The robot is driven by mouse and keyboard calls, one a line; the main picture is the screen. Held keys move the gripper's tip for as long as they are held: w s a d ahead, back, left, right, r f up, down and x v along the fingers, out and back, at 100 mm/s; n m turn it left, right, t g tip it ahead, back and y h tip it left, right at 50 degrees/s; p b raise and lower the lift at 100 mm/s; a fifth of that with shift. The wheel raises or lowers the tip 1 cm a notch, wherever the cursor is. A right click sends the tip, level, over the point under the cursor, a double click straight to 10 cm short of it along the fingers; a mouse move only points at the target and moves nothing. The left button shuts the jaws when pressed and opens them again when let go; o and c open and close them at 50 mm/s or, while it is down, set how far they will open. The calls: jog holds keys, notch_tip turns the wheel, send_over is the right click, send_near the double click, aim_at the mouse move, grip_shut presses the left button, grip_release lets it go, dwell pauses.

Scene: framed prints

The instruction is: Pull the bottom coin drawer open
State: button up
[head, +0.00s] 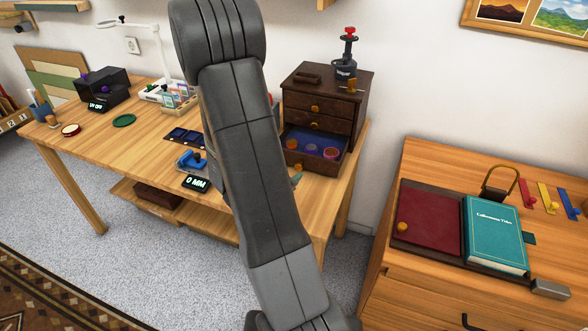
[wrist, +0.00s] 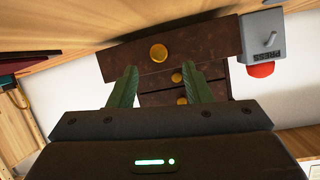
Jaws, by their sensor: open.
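The dark wooden coin cabinet (head: 308,90) stands at the right end of the wooden table in the head view. Its bottom drawer (head: 320,164) stands pulled out, showing a blue lining and several round coins. The two drawers above it are shut. In the wrist view, which is turned over, the bottom drawer's front (wrist: 205,42) sticks out past the others, with a round brass knob (wrist: 158,53). My gripper (wrist: 159,67) is open, its green fingers spread either side of the knob's line. In the head view my arm hides most of the gripper.
A black device with a red top (head: 346,68) stands on the cabinet. A blue tool (head: 192,160) and a small display (head: 196,183) lie left of my arm. To the right, a wooden dresser (head: 450,160) carries a teal book (head: 495,235). Carpet lies between them.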

aim_at(298, 166)
jog(key=v, duration=0.8)
jog(key=shift+s+r+p, duration=0.15)
jog(key=shift+s+p, duration=0.15)
jog(key=shift+w, duration=0.15)
jog(key=x, duration=1.3)
jog(key=shift+w+f+b, duration=0.2)
jog(key=shift+w+b, duration=0.05)
jog(key=shift+b, duration=0.15)
jog(key=shift+w+d, duration=0.1)
jog(key=shift+w, duration=0.15)
